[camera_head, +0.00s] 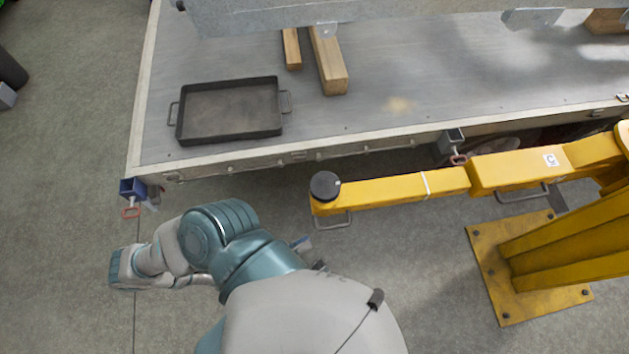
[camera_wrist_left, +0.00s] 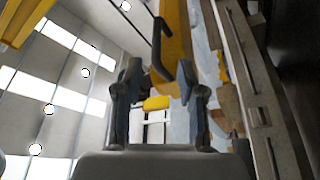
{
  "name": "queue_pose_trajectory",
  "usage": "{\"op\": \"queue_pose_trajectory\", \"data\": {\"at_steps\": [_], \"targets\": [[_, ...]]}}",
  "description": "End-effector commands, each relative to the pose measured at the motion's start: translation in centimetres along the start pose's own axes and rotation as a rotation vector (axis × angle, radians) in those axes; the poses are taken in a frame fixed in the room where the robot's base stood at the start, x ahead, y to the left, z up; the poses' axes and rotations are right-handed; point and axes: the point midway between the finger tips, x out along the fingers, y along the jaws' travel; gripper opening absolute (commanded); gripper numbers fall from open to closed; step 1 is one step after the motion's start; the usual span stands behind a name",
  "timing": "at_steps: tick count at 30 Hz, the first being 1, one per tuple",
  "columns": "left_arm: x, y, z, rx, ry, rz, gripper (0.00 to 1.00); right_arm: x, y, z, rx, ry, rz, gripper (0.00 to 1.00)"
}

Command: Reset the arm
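My left arm (camera_head: 225,235) enters the head view from the bottom and is bent, with its elbow out to the left, over the floor in front of the trailer. Its gripper is mostly hidden behind the arm there. In the left wrist view my left gripper (camera_wrist_left: 160,72) shows two dark fingers standing well apart, with nothing between them that I can see held. A yellow beam shows beyond the fingers, apparently not gripped. My right gripper is in neither view.
A yellow jib arm (camera_head: 400,191) with a black knob and floor-bolted post stands to the right. The trailer bed (camera_head: 390,110) carries a dark tray (camera_head: 230,108) and wooden blocks (camera_head: 330,66). Clear floor (camera_head: 60,180) lies left.

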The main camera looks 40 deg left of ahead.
Motion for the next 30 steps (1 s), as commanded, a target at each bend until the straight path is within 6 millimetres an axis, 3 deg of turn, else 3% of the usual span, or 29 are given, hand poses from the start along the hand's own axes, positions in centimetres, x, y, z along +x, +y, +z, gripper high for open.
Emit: {"op": "queue_pose_trajectory", "data": {"at_steps": [19, 22, 26, 30], "targets": [[-0.4, 0.0, 0.0, 0.001, 0.000, 0.000, 0.39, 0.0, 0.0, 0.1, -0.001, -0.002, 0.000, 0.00], [-0.1, -0.8, 0.6, 0.027, -0.021, -0.021, 0.39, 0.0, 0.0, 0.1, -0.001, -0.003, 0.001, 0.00], [0.9, -5.3, 3.5, 0.166, -0.144, -0.138, 0.39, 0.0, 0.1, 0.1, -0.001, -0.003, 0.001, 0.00], [1.2, -14.3, 8.3, 0.413, -0.407, -0.377, 0.39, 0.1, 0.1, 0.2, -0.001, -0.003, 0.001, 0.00]]}}
